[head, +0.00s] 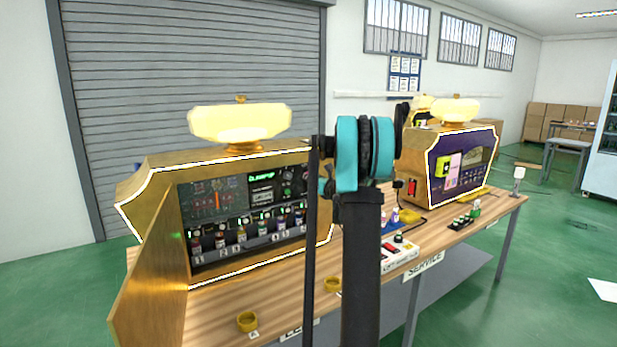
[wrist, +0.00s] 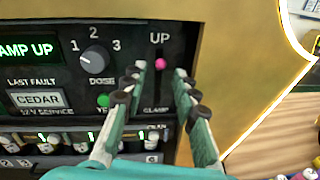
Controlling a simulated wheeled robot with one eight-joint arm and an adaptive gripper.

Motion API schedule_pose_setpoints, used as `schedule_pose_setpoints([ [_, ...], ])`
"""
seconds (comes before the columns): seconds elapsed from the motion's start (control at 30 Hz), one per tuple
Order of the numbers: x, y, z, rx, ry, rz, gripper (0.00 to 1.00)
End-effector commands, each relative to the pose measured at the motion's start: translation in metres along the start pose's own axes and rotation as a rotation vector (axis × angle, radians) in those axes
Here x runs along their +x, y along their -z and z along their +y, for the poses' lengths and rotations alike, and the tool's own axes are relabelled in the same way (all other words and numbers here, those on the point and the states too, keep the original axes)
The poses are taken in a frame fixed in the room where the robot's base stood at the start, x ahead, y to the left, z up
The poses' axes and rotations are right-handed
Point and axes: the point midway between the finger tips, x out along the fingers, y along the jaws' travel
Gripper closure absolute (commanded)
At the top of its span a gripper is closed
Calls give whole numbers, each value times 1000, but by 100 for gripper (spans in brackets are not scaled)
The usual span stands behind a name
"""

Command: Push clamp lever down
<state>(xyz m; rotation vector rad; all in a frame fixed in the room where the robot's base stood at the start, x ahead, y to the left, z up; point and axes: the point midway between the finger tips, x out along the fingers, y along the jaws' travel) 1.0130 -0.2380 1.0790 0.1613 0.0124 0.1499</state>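The clamp lever shows a pink knob (wrist: 160,64) near the "UP" label at the top of its vertical slot in the wrist view, with "CLAMP" printed below. My gripper (wrist: 158,82) is open, its two teal fingers with dark pads on either side of the slot. I cannot tell how far the fingertips are from the panel. A green display (wrist: 28,47) at the left reads "AMP UP", cut off at the edge. In the head view my arm hides the gripper.
A dose dial (wrist: 95,58) and a green button (wrist: 103,100) sit left of the lever. The gold machine (head: 160,172) has an open door (head: 150,270) at its front left. Small gold cups (head: 247,321) stand on the wooden table. A second machine (head: 412,155) stands farther right.

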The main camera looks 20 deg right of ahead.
Motion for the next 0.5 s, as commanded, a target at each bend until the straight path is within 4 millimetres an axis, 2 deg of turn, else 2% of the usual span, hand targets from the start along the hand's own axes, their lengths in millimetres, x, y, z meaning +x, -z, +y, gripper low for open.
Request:
schedule_pose_setpoints([
  [0.1, 18, 0, 0, 0, -1, 0, 71],
  [0.2, 28, 0, 0, 0, 0, 0, 71],
  [0.5, 37, 0, 0, 0, 0, 0, 71],
])
